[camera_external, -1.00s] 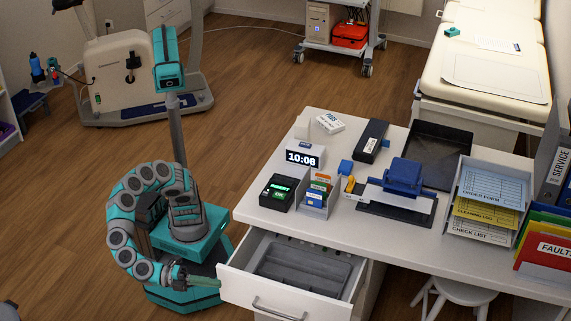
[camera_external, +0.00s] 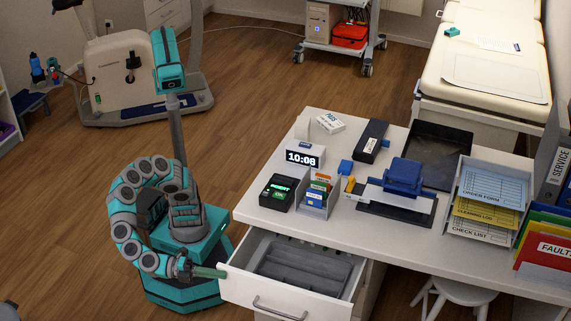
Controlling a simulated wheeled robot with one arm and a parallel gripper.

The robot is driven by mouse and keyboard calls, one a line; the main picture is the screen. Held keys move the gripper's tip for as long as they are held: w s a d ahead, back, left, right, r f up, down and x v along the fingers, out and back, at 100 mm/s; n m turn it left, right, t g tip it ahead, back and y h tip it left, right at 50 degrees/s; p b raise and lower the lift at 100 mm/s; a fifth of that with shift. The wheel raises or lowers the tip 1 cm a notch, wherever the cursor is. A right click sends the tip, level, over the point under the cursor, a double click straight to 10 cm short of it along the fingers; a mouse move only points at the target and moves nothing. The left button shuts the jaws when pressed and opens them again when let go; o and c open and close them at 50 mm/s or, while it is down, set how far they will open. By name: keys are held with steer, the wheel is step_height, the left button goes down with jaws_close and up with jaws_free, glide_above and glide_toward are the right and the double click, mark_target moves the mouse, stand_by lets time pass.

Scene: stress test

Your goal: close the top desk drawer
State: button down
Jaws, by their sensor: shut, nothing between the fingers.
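The top desk drawer (camera_external: 292,293) is pulled well out from under the white desk (camera_external: 400,240). A grey divided tray lies inside it, and a metal handle (camera_external: 279,309) is on its front panel. My gripper (camera_external: 218,272) is shut and empty. It points right, at the upper left corner of the drawer front; I cannot tell whether it touches the drawer. My arm curves down from my teal base, to the left of the desk.
On the desk stand a clock (camera_external: 304,156), a card terminal (camera_external: 277,192), a card holder (camera_external: 319,195), a blue stamp or punch (camera_external: 403,177) and paper trays (camera_external: 487,200). A white stool (camera_external: 453,292) is under the desk. The floor left of my base is clear.

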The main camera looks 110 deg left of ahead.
steer(key=a+b, duration=0.7)
steer(key=a, duration=1.5)
steer(key=shift+a, duration=0.4)
steer(key=s+d, duration=0.6)
steer(key=s, duration=0.3)
steer(key=shift+s+d, duration=0.35)
